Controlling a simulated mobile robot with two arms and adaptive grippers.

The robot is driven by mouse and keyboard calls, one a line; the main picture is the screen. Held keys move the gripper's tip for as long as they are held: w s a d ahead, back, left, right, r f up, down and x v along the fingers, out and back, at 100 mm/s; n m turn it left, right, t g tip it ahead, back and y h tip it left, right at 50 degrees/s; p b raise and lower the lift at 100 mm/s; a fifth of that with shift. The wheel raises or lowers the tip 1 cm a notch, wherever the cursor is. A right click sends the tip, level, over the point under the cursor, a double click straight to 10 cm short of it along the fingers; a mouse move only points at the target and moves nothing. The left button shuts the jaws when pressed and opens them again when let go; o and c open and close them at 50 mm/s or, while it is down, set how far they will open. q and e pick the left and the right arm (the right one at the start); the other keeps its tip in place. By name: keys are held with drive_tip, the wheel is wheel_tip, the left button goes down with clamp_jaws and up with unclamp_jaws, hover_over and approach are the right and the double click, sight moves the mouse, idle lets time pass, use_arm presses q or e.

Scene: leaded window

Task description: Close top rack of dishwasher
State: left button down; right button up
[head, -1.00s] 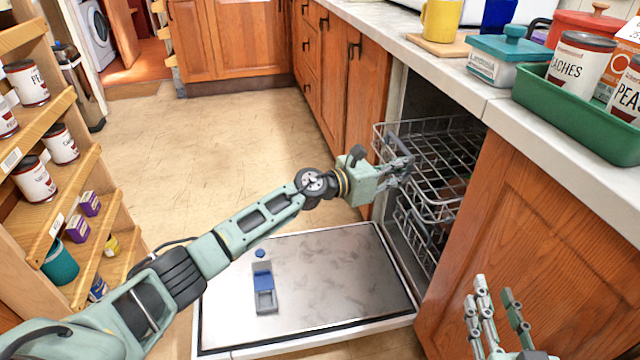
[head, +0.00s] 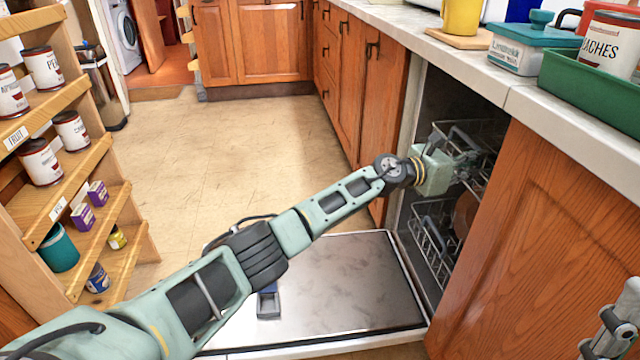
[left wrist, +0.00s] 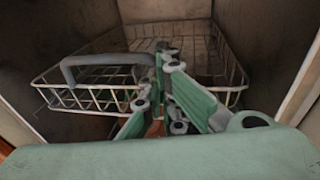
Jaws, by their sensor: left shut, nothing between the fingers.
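The top rack (head: 462,130) is a grey wire basket inside the dishwasher opening, with its front edge close to the opening. In the left wrist view the rack (left wrist: 75,98) spreads ahead between the dark side walls, with a grey handle (left wrist: 100,62) along its front. My left gripper (head: 474,166) is shut and empty at the rack's front; whether it touches the wires is hard to tell. In the left wrist view its fingers (left wrist: 168,90) overlap the rack's front. The lower rack (head: 432,235) sits below, partly hidden. My right gripper (head: 612,330) shows only partly at the lower right edge.
The dishwasher door (head: 350,285) lies open and flat above the floor, below my left arm. A wooden cabinet panel (head: 530,240) flanks the opening on the right. The counter (head: 480,70) runs above. A can shelf (head: 85,170) stands at left.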

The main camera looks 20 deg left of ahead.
use_arm(q)
drive_tip(key=shift+w+d+b, duration=0.5)
drive_tip(key=shift+w+d, duration=0.15)
drive_tip(key=shift+d, duration=0.35)
drive_tip(key=shift+r, duration=0.15)
